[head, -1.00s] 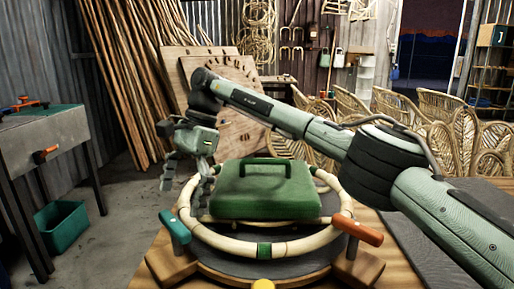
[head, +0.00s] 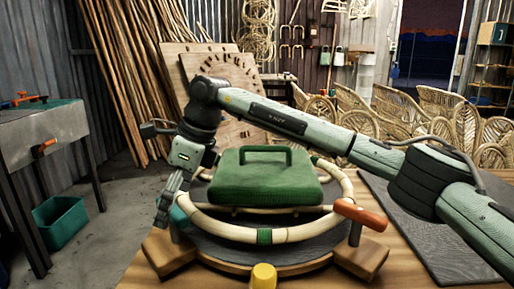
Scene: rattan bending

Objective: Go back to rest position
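My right arm comes in from the right and reaches across the work table. Its gripper (head: 169,211) points down at the left of the round fixture, close beside the teal clamp handle (head: 180,216), which it partly hides. I cannot tell whether the fingers touch the handle or how far apart they are. A pale rattan ring (head: 300,234) with a green band at its front lies around a green block with a handle (head: 262,180). An orange clamp handle (head: 361,215) stands at the right. My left gripper is not in view.
The wooden table (head: 400,268) carries the fixture's wooden blocks, a yellow knob (head: 264,276) at the front and a dark mat (head: 425,225) at the right. A metal bench (head: 40,135) and a green bin (head: 62,222) stand left. Rattan chairs and leaning poles are behind.

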